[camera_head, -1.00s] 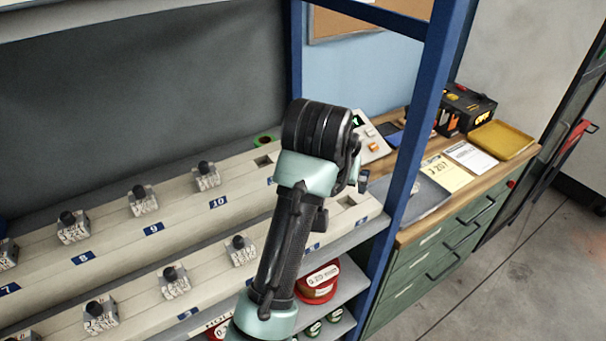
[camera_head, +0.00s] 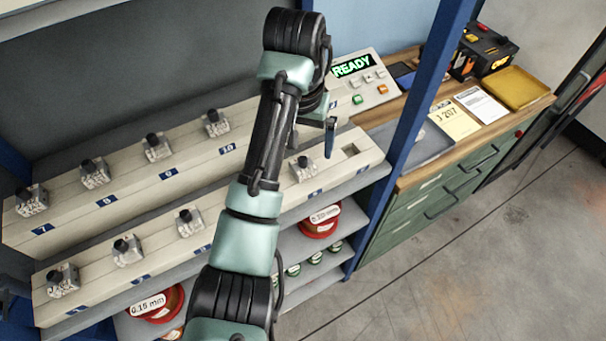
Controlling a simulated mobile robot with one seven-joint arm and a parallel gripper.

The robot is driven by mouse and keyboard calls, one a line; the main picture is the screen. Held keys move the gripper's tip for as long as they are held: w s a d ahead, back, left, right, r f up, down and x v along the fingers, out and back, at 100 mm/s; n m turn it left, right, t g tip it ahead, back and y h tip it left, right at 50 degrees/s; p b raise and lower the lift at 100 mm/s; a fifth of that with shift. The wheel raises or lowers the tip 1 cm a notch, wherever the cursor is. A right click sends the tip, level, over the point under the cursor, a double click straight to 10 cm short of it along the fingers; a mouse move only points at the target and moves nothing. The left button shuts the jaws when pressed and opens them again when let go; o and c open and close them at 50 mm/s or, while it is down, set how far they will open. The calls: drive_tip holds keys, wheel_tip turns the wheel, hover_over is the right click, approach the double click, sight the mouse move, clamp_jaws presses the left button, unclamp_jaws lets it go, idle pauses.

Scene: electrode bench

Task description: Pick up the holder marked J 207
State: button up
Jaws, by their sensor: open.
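Several grey block holders with black round knobs sit in two stepped, cream rails. Their side markings are too small to read, so I cannot tell which is J 207. Back-rail holders include one by label 10 (camera_head: 216,123) and one by label 9 (camera_head: 157,147). In the front rail, one holder (camera_head: 304,168) sits right of my forearm, and another (camera_head: 188,221) sits left of it. My gripper (camera_head: 329,140) is open, above the front rail's right part, near that right holder and apart from it. It is small and partly hidden by my wrist. A yellow card reading J 207 (camera_head: 453,121) lies on the bench.
An empty square slot (camera_head: 351,151) is at the front rail's right end. A console (camera_head: 366,84) shows READY. A blue post (camera_head: 414,110) stands between rack and wooden bench. A grey tray (camera_head: 428,146) and a yellow tray (camera_head: 518,88) lie on the bench. Red spools (camera_head: 320,222) sit below.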

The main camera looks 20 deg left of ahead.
sight(303, 158)
drive_tip(key=shift+w+f+p, duration=0.1)
drive_tip(key=shift+f+p, duration=0.4)
drive_tip(key=shift+f, duration=0.25)
drive_tip(key=shift+w+a+f+p, duration=0.15)
drive_tip(key=shift+f+p, duration=0.2)
drive_tip(key=shift+f, duration=0.6)
drive_tip(key=shift+w+f+p, duration=0.2)
drive_tip(key=shift+f+p, duration=0.15)
drive_tip(key=shift+f, duration=0.65)
drive_tip(key=shift+w+a+f+p, duration=0.15)
drive_tip(key=shift+f+p, duration=0.2)
drive_tip(key=shift+f, duration=0.6)
drive_tip(key=shift+r, duration=0.1)
clamp_jaws()
